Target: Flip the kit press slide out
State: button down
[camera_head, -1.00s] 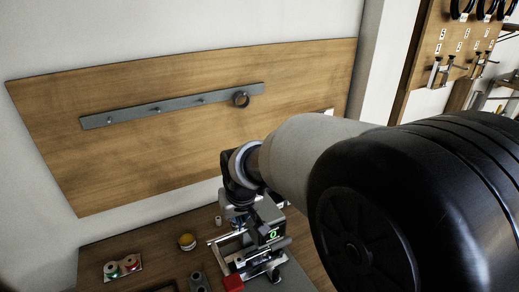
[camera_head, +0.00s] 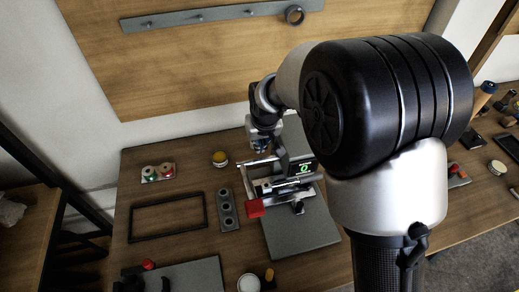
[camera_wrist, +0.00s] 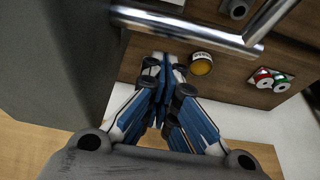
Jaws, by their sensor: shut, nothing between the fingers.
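The kit press (camera_head: 285,182) stands on a grey base plate (camera_head: 310,230) on the wooden bench. It has a metal frame, a red block (camera_head: 256,208) at its near left corner and a lit green mark on a black part. I cannot tell which part is its slide. My gripper (camera_head: 262,146) is at the back of the press, partly hidden by my arm. In the wrist view my gripper (camera_wrist: 165,65) has its blue-and-white fingers drawn together with nothing between them. A shiny metal bar (camera_wrist: 190,30) of the press crosses just beyond the fingertips; contact cannot be judged.
Left of the press are a grey block with round holes (camera_head: 228,212), a black rectangular frame (camera_head: 168,217), a yellow-topped jar (camera_head: 220,158) and a small plate with red and green buttons (camera_head: 158,172). A wooden wall panel (camera_head: 180,80) rises behind. Bare bench lies between these things.

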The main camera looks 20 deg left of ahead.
jog(key=b+x, duration=0.4)
jog(key=x, duration=1.3)
jog(key=shift+f, duration=0.2)
jog(key=shift+s+d+f+b, duration=0.1)
jog(key=shift+f+b, duration=0.1)
jog(key=shift+b, duration=0.25)
jog(key=shift+s+d+r+b, duration=0.1)
jog(key=shift+s+d+b, duration=0.1)
jog(key=shift+s+d, duration=0.4)
jog(key=shift+s+d+r+b, duration=0.15)
jog(key=shift+s+d, duration=0.15)
jog(key=shift+s, duration=0.55)
jog(key=shift+s+f, duration=0.1)
jog(key=shift+f, duration=0.05)
